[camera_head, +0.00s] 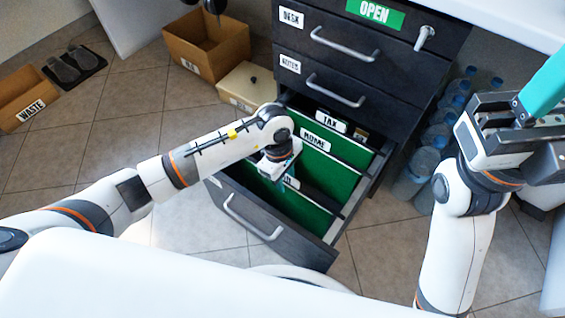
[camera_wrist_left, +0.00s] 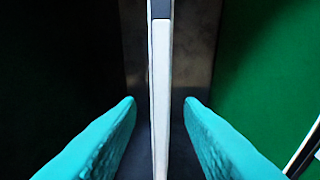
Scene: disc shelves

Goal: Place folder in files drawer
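The open files drawer (camera_head: 262,222) is pulled out at the bottom of the dark cabinet. It holds upright green folders with white tabs: TAX (camera_head: 331,121), HOME (camera_head: 314,140) and one partly hidden by my gripper. My left gripper (camera_head: 288,180) points down into the drawer. In the left wrist view its teal fingers (camera_wrist_left: 159,102) stand apart, with gaps to a thin upright white edge (camera_wrist_left: 161,90) between them. I cannot tell whether this edge is a folder or a divider. A green panel (camera_wrist_left: 262,90) lies to the right. My right gripper (camera_head: 535,105) is raised at the right, holding state unclear.
Two closed drawers with labels and handles sit above, under a green OPEN sign (camera_head: 375,13). Several water bottles (camera_head: 440,135) stand right of the cabinet. A WASTE box (camera_head: 27,97), a cardboard box (camera_head: 207,45) and a cream box (camera_head: 247,86) stand left. A white surface (camera_head: 150,270) fills the foreground.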

